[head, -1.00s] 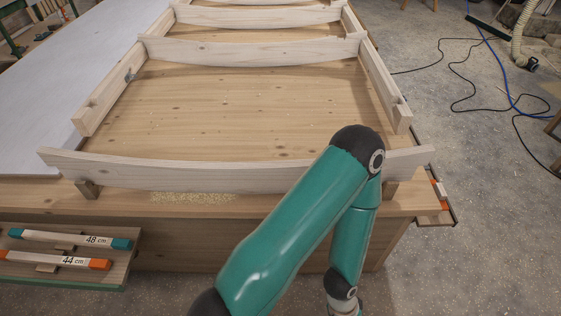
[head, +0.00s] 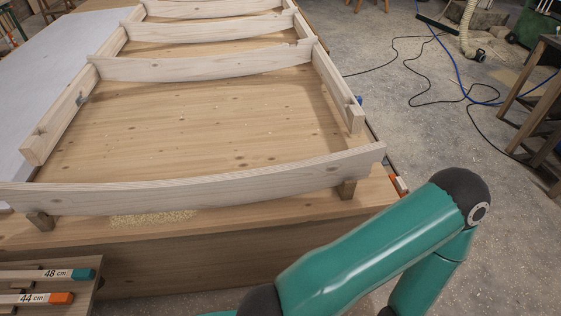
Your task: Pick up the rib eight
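Several pale curved wooden ribs cross a frame on the workbench. No rib bears a readable number, so I cannot tell which is rib eight. The nearest rib (head: 200,192) lies across the front of the bench, its ends over two small wooden blocks (head: 346,189). It sits apart from the side rails (head: 335,90). The rib behind it (head: 200,66) spans between the rails. My green arm reaches across the lower right, in front of the bench. Neither gripper shows.
The workbench (head: 190,125) has sawdust (head: 153,218) at its front edge. A tray at lower left holds sticks marked 48 cm (head: 45,274) and 44 cm (head: 30,298). Cables (head: 420,80) lie on the floor at right. A wooden stand (head: 540,100) is at the right edge.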

